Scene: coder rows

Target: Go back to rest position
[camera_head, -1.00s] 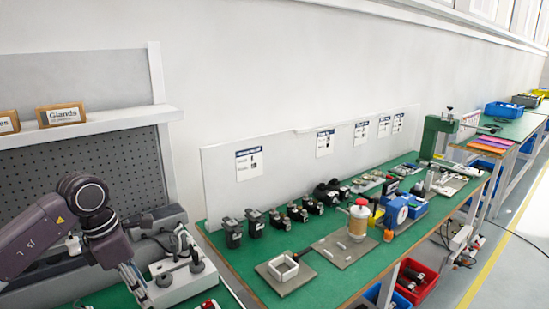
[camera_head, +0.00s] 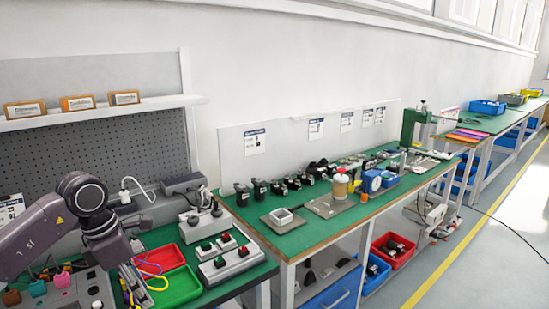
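My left gripper (camera_head: 130,282) hangs at the lower left, at the end of my grey-purple arm, over the near green bench (camera_head: 230,289). Its fingers are thin and small here, so I cannot tell whether they are open or shut. It appears beside the green tray (camera_head: 176,291) and a yellow cable (camera_head: 156,283); whether it touches either is unclear. My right gripper is out of view.
A red tray (camera_head: 160,258) and a button box (camera_head: 229,262) stand right of my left arm.

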